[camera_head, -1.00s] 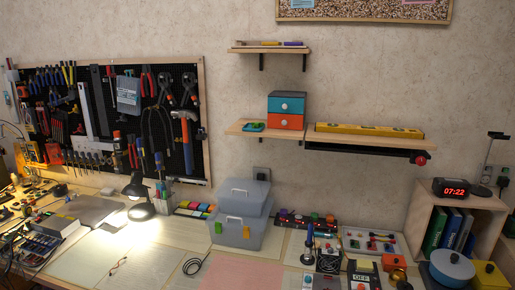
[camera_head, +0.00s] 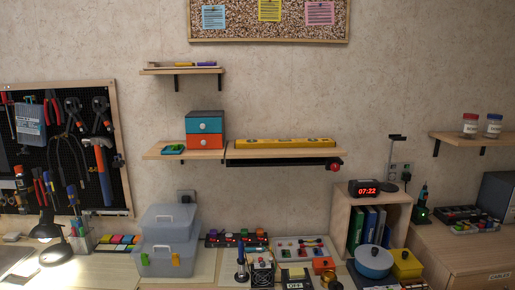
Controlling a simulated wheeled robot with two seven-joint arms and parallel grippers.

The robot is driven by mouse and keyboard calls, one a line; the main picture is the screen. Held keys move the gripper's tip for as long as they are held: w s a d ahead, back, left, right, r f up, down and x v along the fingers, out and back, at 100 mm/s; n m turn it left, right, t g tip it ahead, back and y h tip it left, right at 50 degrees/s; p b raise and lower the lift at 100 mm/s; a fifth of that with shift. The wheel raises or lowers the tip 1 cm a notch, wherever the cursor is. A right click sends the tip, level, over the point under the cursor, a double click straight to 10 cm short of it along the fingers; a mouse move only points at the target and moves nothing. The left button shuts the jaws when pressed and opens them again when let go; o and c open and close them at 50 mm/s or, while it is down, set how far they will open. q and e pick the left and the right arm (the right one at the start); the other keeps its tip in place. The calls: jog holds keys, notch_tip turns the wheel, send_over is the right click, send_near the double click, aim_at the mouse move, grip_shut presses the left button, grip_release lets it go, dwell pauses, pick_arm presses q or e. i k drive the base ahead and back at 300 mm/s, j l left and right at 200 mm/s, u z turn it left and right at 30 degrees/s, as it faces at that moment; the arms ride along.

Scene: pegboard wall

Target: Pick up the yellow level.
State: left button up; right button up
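The yellow level (camera_head: 284,143) lies lengthwise on the right part of the middle wall shelf (camera_head: 240,152). It is a long, low bar and nothing visible covers it. Neither of my grippers shows in this view, so nothing is seen near the level.
A blue and orange drawer box (camera_head: 205,129) stands left of the level on the same shelf. A dark bar with a red end (camera_head: 336,166) runs under the shelf. Below are a clear storage box (camera_head: 169,240), a clock (camera_head: 364,188) on a wooden cubby (camera_head: 340,212), and a crowded bench.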

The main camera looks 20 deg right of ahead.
aim_at(305, 143)
jog(key=z, duration=1.35)
jog(key=i+l, duration=0.65)
jog(key=i, duration=0.3)
jog(key=k+l+z, duration=0.05)
